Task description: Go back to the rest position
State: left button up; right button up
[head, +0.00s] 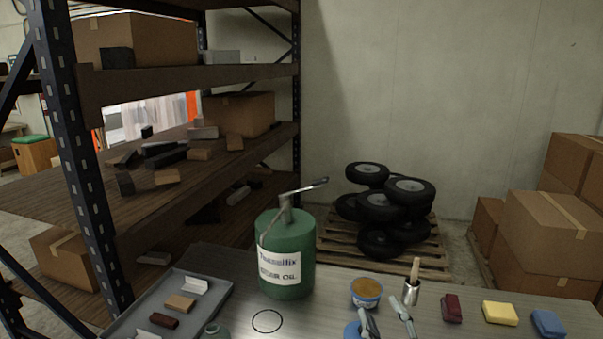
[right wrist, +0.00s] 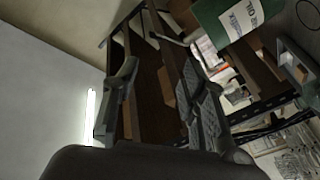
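My right gripper (head: 381,308) shows at the bottom of the head view, its two grey fingers spread apart above the workbench (head: 330,300). In the right wrist view the same gripper (right wrist: 160,72) is open, with nothing between its fingers. That view is tilted and looks past the fingers towards the shelf rack. My left gripper is not in the head view.
A green oil can (head: 287,250) stands on the bench, left of my right gripper. A tub (head: 366,293), a metal cup with a brush (head: 412,290) and coloured blocks (head: 500,313) are near it. A grey tray (head: 207,281) lies left; a shelf rack (head: 85,190) stands behind.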

jog(key=s+d+f+m+g+h, duration=0.25)
jog(key=s+f+g, duration=0.2)
jog(key=f, duration=0.35)
jog(key=s+d+f+m+g+h, duration=0.1)
jog(key=s+d+f+m+g, duration=0.2)
jog(key=s+f, duration=0.35)
jog(key=s+f+m+g+y, duration=0.1)
jog(key=s+f+g+y, duration=0.1)
jog(key=s+f+g, duration=0.85)
jog(key=s+f+t+b, duration=0.1)
jog(key=s+f+b, duration=0.2)
jog(key=f, duration=1.3)
jog(key=s+f+t+b, duration=0.1)
jog(key=s+f+b, duration=0.25)
jog(key=f, duration=1.25)
jog(key=s+d+f+g+b, duration=0.1)
jog(key=s+d+f+b, duration=0.2)
jog(key=s+f, duration=1.3)
notch_tip(320, 180, down, 4)
jog(key=shift+s+r+g, duration=0.1)
jog(key=shift+s+g, duration=0.15)
jog(key=shift+g, duration=0.05)
